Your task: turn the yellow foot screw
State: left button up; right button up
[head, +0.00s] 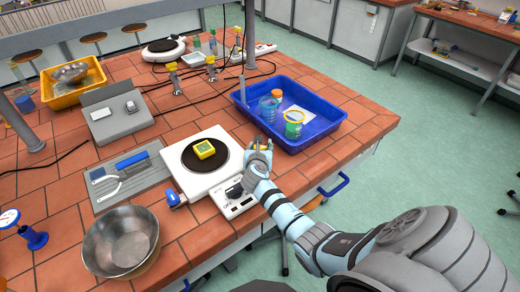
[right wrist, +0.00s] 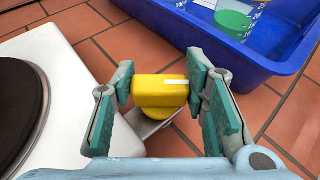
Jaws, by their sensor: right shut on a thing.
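The yellow foot screw (right wrist: 160,92) shows in the right wrist view as a rounded yellow knob with a white line on its face. It sits at the corner of the white hot plate (right wrist: 55,60), above a small grey foot. My right gripper (right wrist: 162,95) is shut on the screw, with a teal-padded finger on either side. In the head view my right gripper (head: 260,150) is beside the plate's right corner, and the fingers mostly hide the screw. My left gripper is not in view.
A blue tray (head: 245,112) with beakers stands close behind my right gripper. A control box (head: 238,203) is in front of it. A steel bowl (head: 121,242) and a grey tool mat (head: 108,199) lie to the left. Bare tiles run along the right.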

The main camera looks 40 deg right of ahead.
jog(key=shift+f+m+g+h+b, duration=0.15)
jog(key=shift+m+g+h+b, duration=0.55)
jog(key=shift+m+h, duration=0.15)
jog(key=m+g+h+b, duration=0.1)
jog(key=m+g+b, duration=0.2)
jog(key=b, duration=0.3)
jog(key=m+g+h+b, duration=0.2)
jog(key=m+g+b, duration=0.2)
jog(key=b, duration=0.2)
jog(key=shift+g+b, duration=0.3)
jog(key=shift+m+g+b, duration=0.3)
jog(key=shift+m+b, duration=0.05)
jog(key=o, duration=1.2)
jog(key=shift+c, duration=0.2)
notch_tip(320, 180, up, 5)
send_over(234, 167)
jog(key=shift+a, duration=0.1)
